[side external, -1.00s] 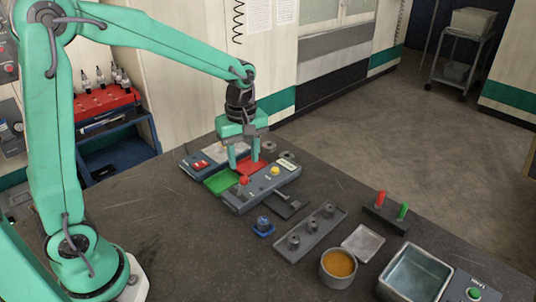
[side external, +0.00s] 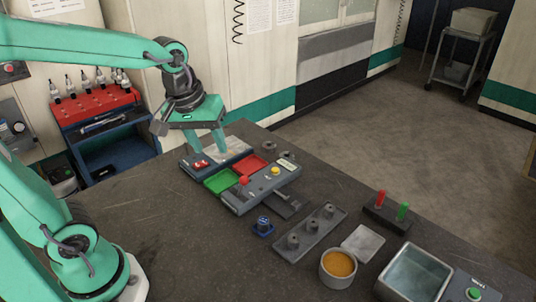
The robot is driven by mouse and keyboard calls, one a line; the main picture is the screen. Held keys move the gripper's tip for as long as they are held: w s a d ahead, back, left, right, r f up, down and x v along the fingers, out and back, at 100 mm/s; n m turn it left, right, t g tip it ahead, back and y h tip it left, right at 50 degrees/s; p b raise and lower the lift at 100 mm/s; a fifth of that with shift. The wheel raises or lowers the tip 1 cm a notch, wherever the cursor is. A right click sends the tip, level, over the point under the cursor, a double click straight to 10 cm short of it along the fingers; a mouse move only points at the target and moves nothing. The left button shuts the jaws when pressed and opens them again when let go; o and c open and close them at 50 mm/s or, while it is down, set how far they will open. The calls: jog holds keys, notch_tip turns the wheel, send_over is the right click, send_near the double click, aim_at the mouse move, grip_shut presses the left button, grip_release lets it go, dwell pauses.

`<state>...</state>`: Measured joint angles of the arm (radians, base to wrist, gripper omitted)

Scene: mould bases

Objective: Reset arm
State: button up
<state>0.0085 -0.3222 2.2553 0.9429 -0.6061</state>
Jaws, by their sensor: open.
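My gripper (side external: 208,150) hangs from my green arm at the back left of the dark table (side external: 160,220). Its two green fingers are apart with nothing seen between them. The fingertips are over or just in front of the grey panel with red parts (side external: 202,163); the exact height above it is hard to tell. The green tray (side external: 222,181) and the red tray (side external: 251,166) lie just to the right of the fingers, both in plain view and looking empty.
A grey control box (side external: 258,190) with a red-knobbed lever and yellow button stands beside the trays. The front left table is clear.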

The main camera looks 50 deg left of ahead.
jog(key=s+r+m+t, duration=0.1)
jog(key=s+m+t, duration=0.1)
jog(key=s+m, duration=0.4)
jog(key=shift+s+a+r+m+t, duration=0.15)
jog(key=shift+s+r+m+t, duration=0.2)
jog(key=shift+s, duration=0.5)
jog(key=shift+f, duration=0.1)
dwell(0.4)
